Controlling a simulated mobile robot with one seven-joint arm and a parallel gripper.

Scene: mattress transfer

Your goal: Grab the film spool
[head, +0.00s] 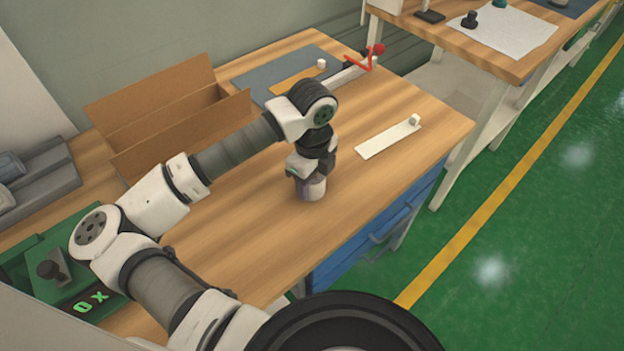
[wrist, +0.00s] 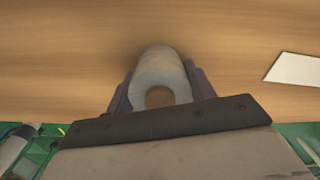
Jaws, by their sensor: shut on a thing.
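The film spool (wrist: 160,72) is a whitish, hollow roll in the wrist view, with an open round hole facing the camera. My gripper (wrist: 160,88) has one purple-grey finger on each side of it and is shut on it. In the head view my gripper (head: 312,186) is low over the wooden table, pointing down, and the pale spool (head: 314,190) shows partly between the fingers. I cannot tell whether the spool touches the table.
A white strip with a small block (head: 390,139) lies to the right on the wooden table (head: 400,190). An open cardboard box (head: 150,95) stands at the back left. A grey mat (head: 265,75) and a red-handled tool (head: 372,55) are at the back. A green device (head: 60,270) is at left.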

